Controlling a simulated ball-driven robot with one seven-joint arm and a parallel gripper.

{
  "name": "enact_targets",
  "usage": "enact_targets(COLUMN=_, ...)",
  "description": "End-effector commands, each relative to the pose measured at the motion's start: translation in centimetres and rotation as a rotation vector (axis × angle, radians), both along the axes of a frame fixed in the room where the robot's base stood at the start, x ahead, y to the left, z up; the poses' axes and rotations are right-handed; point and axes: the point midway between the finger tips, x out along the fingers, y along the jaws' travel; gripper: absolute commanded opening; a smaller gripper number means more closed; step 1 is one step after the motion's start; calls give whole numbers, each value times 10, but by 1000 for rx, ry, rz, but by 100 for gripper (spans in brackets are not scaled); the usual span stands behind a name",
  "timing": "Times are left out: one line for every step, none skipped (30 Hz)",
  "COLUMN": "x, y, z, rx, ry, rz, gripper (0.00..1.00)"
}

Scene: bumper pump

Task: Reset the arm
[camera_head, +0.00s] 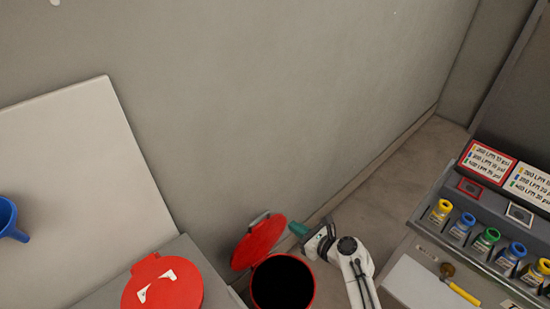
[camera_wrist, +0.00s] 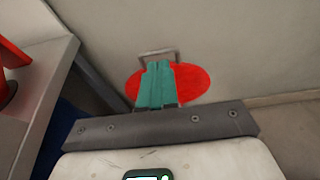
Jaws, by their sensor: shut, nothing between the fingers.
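My gripper (camera_head: 300,229) has teal fingers and sits at the end of my white arm, low and right of centre in the head view. In the wrist view my gripper (camera_wrist: 158,68) is shut with nothing between the fingers. In the head view it points left at the raised red lid (camera_head: 258,242) of a container with a dark round opening (camera_head: 283,284). In the wrist view the red lid (camera_wrist: 195,82) shows behind the fingers, with a grey metal handle (camera_wrist: 158,53) above it. I cannot tell whether the fingers touch the lid.
A closed red lid (camera_head: 162,288) with white marks lies to the left, on a grey unit. A blue funnel (camera_head: 10,218) is at the left edge before a white panel (camera_head: 80,180). A rack (camera_head: 480,262) with several colour-capped bottles stands at right. Floor (camera_head: 390,205) shows behind my arm.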

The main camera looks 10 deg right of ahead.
Motion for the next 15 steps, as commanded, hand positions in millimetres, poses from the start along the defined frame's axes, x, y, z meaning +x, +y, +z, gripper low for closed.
enact_targets(x=0, y=0, z=0, rx=0, ry=0, rz=0, gripper=0)
enact_targets(x=0, y=0, z=0, rx=0, ry=0, rz=0, gripper=0)
enact_targets(x=-1, y=0, z=-1, rx=-5, ry=-1, rz=3, gripper=0)
enact_targets(x=-2, y=0, z=-2, rx=-14, ry=-4, rz=8, gripper=0)
enact_targets(x=-5, y=-1, z=-4, rx=-33, ry=-9, rz=19, gripper=0)
enact_targets(x=-11, y=-1, z=-7, rx=-71, ry=-20, rz=43, gripper=0)
enact_targets(x=-17, y=-2, z=-10, rx=-113, ry=-35, rz=69, gripper=0)
enact_targets(x=-25, y=-3, z=-14, rx=-166, ry=-51, rz=103, gripper=0)
enact_targets(x=-38, y=-5, z=-20, rx=-253, ry=-79, rz=159, gripper=0)
enact_targets(x=-50, y=-7, z=-25, rx=-328, ry=-103, rz=210, gripper=0)
enact_targets(x=-62, y=-10, z=-30, rx=-412, ry=-129, rz=267, gripper=0)
enact_targets(x=-81, y=-14, z=-37, rx=-529, ry=-166, rz=352, gripper=0)
enact_targets(x=-96, y=-18, z=-42, rx=-619, ry=-193, rz=421, gripper=0)
enact_targets(x=-111, y=-22, z=-46, rx=-708, ry=-221, rz=492, gripper=0)
enact_targets(x=-132, y=-29, z=-51, rx=-821, ry=-254, rz=589, gripper=0)
